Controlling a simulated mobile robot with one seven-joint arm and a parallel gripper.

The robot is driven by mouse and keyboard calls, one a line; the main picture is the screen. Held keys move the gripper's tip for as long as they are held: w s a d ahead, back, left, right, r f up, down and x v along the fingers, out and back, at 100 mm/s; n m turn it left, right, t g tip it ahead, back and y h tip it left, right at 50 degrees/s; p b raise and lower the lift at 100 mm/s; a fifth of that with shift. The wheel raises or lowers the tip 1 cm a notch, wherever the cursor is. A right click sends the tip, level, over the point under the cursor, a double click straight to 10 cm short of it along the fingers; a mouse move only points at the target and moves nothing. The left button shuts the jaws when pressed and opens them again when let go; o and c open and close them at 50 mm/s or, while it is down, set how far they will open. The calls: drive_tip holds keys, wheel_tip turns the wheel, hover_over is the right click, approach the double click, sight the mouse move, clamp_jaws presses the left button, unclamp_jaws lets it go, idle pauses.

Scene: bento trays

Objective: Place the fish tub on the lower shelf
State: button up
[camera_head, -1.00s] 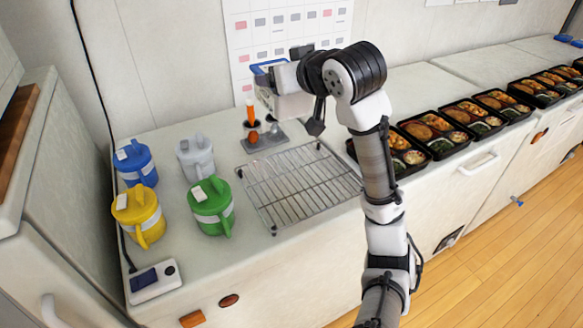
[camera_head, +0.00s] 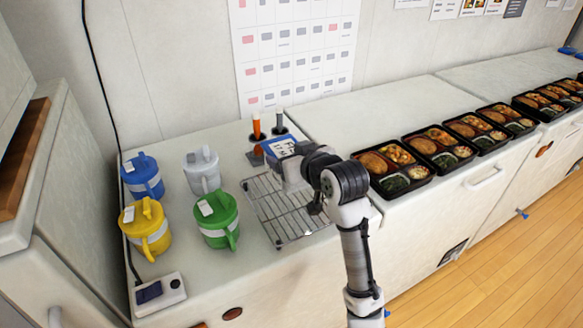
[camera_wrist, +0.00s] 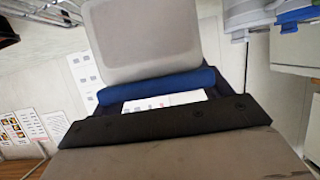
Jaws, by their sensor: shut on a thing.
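The fish tub (camera_head: 281,148) has a blue-edged lid with a white label, partly readable, and a pale body. My gripper (camera_head: 292,170) is shut on it and holds it over the back part of the wire rack, in front of two upright-handled tools. In the wrist view the tub's pale grey face (camera_wrist: 145,40) and blue edge (camera_wrist: 160,88) fill the upper middle, beyond the dark gripper edge (camera_wrist: 165,120). My gripper hides part of the tub. I cannot tell which surface is the lower shelf.
The wire rack (camera_head: 280,220) lies on the counter. Blue (camera_head: 142,177), grey (camera_head: 202,170), yellow (camera_head: 146,230) and green (camera_head: 214,220) lidded jugs stand left of it. Bento trays (camera_head: 393,170) line the right counter. A cabinet with a brown wooden inside (camera_head: 22,160) is at far left.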

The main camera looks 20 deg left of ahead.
drive_tip(key=shift+f, duration=1.95)
drive_tip(key=shift+f, duration=0.2)
drive_tip(key=o, duration=1.3)
drive_tip(key=shift+r, duration=0.1)
